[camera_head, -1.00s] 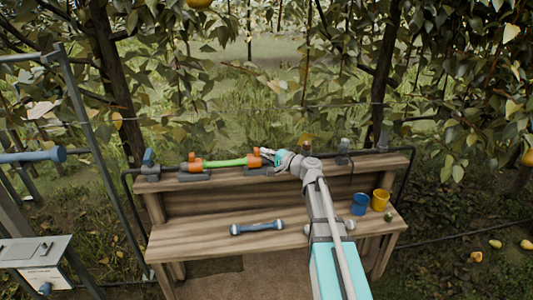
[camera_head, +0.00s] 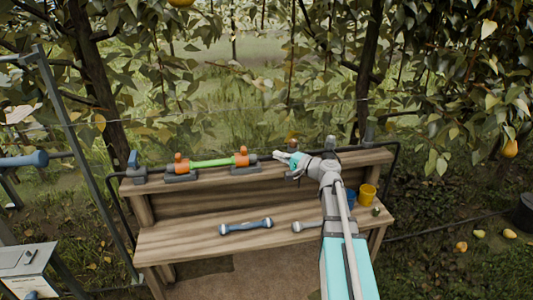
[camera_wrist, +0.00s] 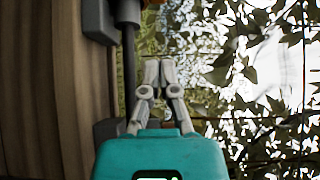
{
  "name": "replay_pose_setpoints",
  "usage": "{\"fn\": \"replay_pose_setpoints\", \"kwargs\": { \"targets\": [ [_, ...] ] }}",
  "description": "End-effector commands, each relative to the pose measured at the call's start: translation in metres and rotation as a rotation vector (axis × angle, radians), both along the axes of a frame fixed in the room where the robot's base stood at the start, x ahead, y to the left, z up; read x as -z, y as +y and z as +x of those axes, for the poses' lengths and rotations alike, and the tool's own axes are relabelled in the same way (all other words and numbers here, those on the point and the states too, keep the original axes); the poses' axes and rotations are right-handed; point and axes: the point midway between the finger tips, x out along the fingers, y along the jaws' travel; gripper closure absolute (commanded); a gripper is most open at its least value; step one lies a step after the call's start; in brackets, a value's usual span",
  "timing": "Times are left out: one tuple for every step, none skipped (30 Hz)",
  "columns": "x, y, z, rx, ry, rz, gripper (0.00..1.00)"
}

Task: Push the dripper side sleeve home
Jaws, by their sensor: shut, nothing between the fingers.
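A green tube (camera_head: 212,163) lies along the bench's upper shelf between a left orange fitting (camera_head: 182,165) and a right orange fitting (camera_head: 241,157). A dark sleeve or pipe end (camera_head: 262,157) continues right of the right fitting. Which part is the dripper side sleeve, and whether any gap remains there, is too small to tell. My gripper (camera_head: 279,156) is shut and empty, right of the right fitting and apart from it.
The wooden bench (camera_head: 190,238) carries a blue-ended tool (camera_head: 246,227) on its lower board. A blue cup (camera_head: 350,197) and a yellow cup (camera_head: 367,194) stand at its right. A metal frame (camera_head: 75,150) stands at left.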

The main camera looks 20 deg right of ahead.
Motion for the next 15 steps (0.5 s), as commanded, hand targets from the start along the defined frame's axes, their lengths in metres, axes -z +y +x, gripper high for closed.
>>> {"fn": "replay_pose_setpoints", "kwargs": {
  "targets": [
    [0.0, -0.005, -0.007, 0.002, 0.0, 0.0, 1.0],
    [0.0, -0.007, -0.009, 0.002, 0.0, 0.0, 1.0],
    [0.0, -0.01, -0.013, 0.001, 0.0, 0.0, 1.0],
    [0.0, -0.012, -0.014, 0.001, 0.0, 0.0, 1.0],
    [0.0, -0.013, -0.016, 0.001, 0.0, 0.0, 1.0],
    [0.0, -0.015, -0.018, 0.001, 0.0, 0.0, 1.0],
    [0.0, -0.016, -0.02, 0.001, 0.0, 0.0, 1.0],
    [0.0, -0.018, -0.021, 0.001, 0.0, 0.0, 1.0],
    [0.0, -0.019, -0.022, 0.0, 0.0, 0.0, 1.0],
    [0.0, -0.019, -0.023, 0.0, 0.0, 0.0, 1.0],
    [0.0, -0.02, -0.023, 0.0, 0.0, 0.0, 1.0],
    [0.0, -0.02, -0.024, -0.001, 0.0, 0.0, 1.0],
    [0.0, -0.02, -0.024, -0.001, 0.0, 0.0, 1.0],
    [0.0, -0.021, -0.024, -0.001, 0.0, 0.0, 1.0],
    [0.0, -0.021, -0.024, -0.001, 0.0, 0.0, 1.0]
  ]
}}
